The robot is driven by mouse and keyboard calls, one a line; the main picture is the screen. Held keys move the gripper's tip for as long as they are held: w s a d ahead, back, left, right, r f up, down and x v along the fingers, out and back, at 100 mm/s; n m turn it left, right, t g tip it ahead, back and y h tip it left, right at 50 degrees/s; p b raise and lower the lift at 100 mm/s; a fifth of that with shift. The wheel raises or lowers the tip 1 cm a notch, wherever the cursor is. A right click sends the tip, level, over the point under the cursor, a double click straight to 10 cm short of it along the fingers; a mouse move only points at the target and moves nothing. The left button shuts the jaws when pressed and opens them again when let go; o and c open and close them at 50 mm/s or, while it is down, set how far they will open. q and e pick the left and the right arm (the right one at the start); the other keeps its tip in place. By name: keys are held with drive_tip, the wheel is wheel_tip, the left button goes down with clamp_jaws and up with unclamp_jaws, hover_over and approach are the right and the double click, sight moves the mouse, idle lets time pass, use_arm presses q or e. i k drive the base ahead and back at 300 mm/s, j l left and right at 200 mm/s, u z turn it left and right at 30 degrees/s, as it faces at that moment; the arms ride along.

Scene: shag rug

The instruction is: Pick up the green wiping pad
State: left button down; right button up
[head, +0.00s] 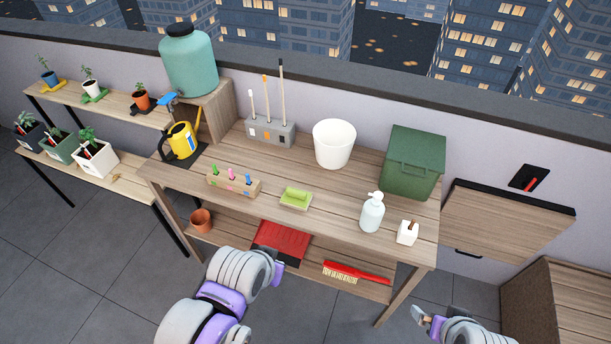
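The green wiping pad (296,196) lies on a pale base near the front middle of the wooden table (330,215). My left gripper (279,268) is in front of the table, below and nearer than the pad, apart from it. Its fingers are seen from behind, so its opening is unclear. My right gripper (420,317) is low at the bottom right, clear of the table's right front leg. Its fingertips are small and partly blurred, and nothing shows between them.
Left of the pad is a wooden holder (234,184) with coloured tools; right is a soap bottle (372,213) and a small white block (408,233). A white bucket (334,145) and green bin (412,163) stand behind. A red brush (357,273) lies on the lower shelf.

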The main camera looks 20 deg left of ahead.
sight(299, 200)
drive_tip(key=u, duration=3.45)
drive_tip(key=z, duration=2.7)
drive_tip(key=i+j+z, duration=0.1)
drive_tip(key=z, duration=0.3)
drive_tip(key=i+j+z, duration=0.15)
drive_tip(key=z, duration=0.2)
drive_tip(key=i+j+z, duration=0.1)
drive_tip(key=z, duration=0.3)
